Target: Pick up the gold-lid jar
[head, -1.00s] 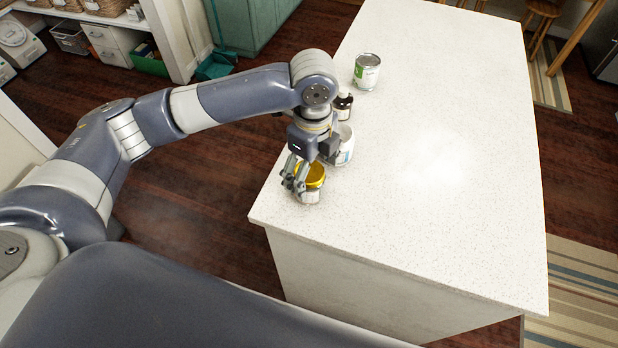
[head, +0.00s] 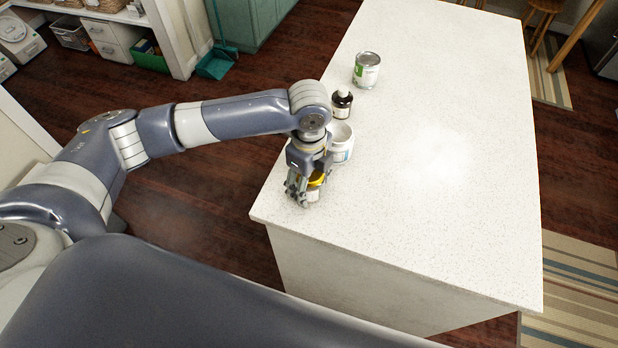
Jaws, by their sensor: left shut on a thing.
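The gold-lid jar (head: 314,194) is near the front left corner of the white counter, with a yellow-gold lid and a pale label. My left gripper (head: 303,190) comes down over it and is shut on it. The fingers and wrist hide much of the lid and the jar's left side. Whether the jar's base touches the counter cannot be told. My right gripper is not in view.
A white jar (head: 341,143) stands just behind the gripper on the counter (head: 430,200). A dark bottle (head: 342,104) and a silver can with a green label (head: 366,71) stand farther back. The counter's middle and right are clear.

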